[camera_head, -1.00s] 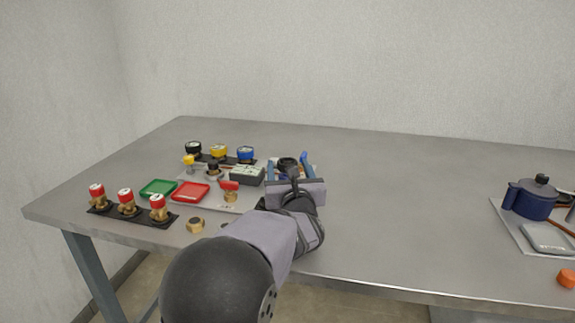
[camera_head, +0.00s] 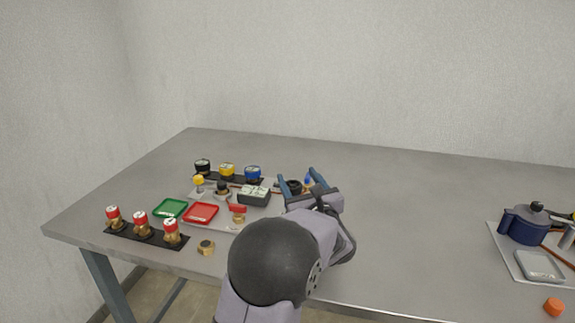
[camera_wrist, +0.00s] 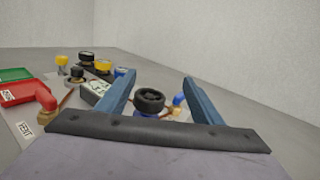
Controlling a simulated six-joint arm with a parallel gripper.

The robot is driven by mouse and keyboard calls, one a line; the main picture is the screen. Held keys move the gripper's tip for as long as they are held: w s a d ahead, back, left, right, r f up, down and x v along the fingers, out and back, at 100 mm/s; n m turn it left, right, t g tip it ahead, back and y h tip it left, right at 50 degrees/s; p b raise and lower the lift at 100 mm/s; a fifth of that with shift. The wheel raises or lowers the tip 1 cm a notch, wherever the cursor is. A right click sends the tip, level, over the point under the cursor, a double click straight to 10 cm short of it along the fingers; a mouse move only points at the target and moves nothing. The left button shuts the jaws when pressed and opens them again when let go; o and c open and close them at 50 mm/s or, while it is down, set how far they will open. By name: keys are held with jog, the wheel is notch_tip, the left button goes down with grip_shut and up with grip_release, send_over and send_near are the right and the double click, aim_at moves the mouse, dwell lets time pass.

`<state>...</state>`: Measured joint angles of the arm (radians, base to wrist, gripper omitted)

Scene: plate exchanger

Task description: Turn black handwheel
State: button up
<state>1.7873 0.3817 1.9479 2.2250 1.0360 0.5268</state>
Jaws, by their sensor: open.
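A round black handwheel (camera_head: 294,186) sits on the far right part of the grey board. It also shows in the wrist view (camera_wrist: 149,100), between my fingers and nearer the left one. My gripper (camera_head: 301,174) is open, with its two blue fingers spread on either side of the handwheel; its fingers also show in the wrist view (camera_wrist: 158,78). Nothing is gripped, and I cannot tell whether a finger touches the wheel. A blue handle (camera_head: 309,180) stands just right of the wheel, close to the right finger. The wheel's base is partly hidden.
Left of the gripper are a dark box (camera_head: 254,195), a red-handled valve (camera_head: 238,213), a red tray (camera_head: 201,213) and a green tray (camera_head: 170,208). Black, yellow and blue caps stand behind. A blue pot (camera_head: 525,225) is far right. The table between is clear.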

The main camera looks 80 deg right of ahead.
aim_at(297, 192)
jog(key=f+p, duration=0.1)
jog(key=p, duration=0.1)
jog(key=a+f+t+y+p, duration=0.1)
jog(key=f+p, duration=0.1)
jog(key=shift+s+a+f+t+y+p, duration=0.1)
jog(key=shift+f+t+y+p, duration=0.2)
jog(key=shift+p+x, duration=0.7)
jog(key=shift+x, duration=2.95)
jog(key=c, duration=1.1)
jog(key=shift+o, duration=0.2)
jog(key=shift+f+b, duration=0.1)
jog(key=shift+b, duration=0.3)
